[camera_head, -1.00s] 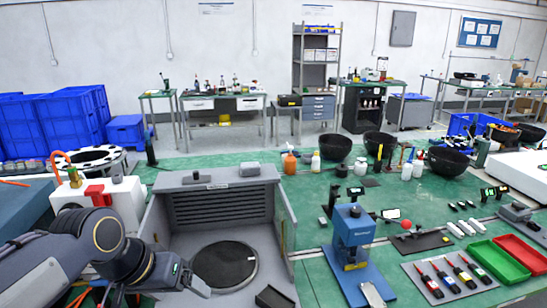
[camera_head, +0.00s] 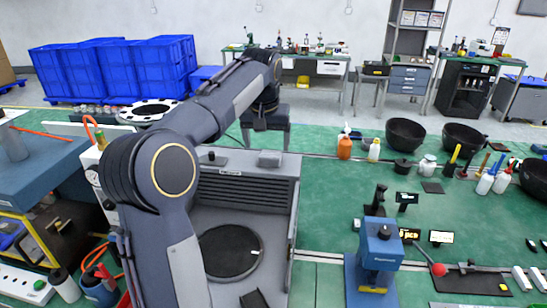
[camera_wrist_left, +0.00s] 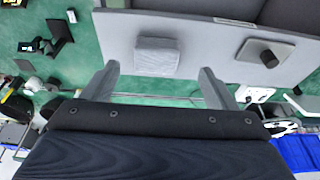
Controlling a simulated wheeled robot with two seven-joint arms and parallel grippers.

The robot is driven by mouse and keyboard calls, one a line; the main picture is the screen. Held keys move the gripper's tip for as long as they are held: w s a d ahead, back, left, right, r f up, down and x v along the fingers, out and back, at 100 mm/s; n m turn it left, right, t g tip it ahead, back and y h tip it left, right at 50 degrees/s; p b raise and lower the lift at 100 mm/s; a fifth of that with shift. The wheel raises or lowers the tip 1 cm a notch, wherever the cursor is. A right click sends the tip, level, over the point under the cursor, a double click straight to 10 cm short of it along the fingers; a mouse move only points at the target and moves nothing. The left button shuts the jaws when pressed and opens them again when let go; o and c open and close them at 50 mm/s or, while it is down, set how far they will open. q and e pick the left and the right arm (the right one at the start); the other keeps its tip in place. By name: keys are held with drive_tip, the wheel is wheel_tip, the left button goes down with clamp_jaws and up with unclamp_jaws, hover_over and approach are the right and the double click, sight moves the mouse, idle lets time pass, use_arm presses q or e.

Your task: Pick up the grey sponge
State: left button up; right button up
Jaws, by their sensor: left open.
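The grey sponge (camera_head: 270,158) is a small light-grey block lying on the flat top of a grey box-shaped machine (camera_head: 240,190), near its back edge. In the left wrist view the sponge (camera_wrist_left: 156,57) sits near the middle, between and just beyond my fingertips. My left gripper (camera_head: 266,138) points down above and behind the sponge, with its arm arching over the machine. In the left wrist view its two fingers (camera_wrist_left: 158,84) are spread wide with nothing between them. My right gripper is not in view.
A small dark knob (camera_head: 212,156) stands on the machine top left of the sponge. A round black plate (camera_head: 230,251) lies inside the machine. A blue press (camera_head: 378,250) stands to the right. Bottles and black bowls (camera_head: 405,134) stand farther right on the green table.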

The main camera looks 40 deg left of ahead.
sight(270, 154)
use_arm(q)
drive_tip(key=x, duration=0.2)
drive_tip(key=w+x, duration=0.1)
drive_tip(key=x, duration=0.1)
drive_tip(key=shift+d+r+p, duration=0.1)
drive_tip(key=shift+p, duration=0.2)
drive_tip(key=shift+f, duration=0.4)
drive_tip(key=c, duration=1.1)
drive_tip(key=shift+o, duration=0.2)
drive_tip(key=shift+r, duration=0.1)
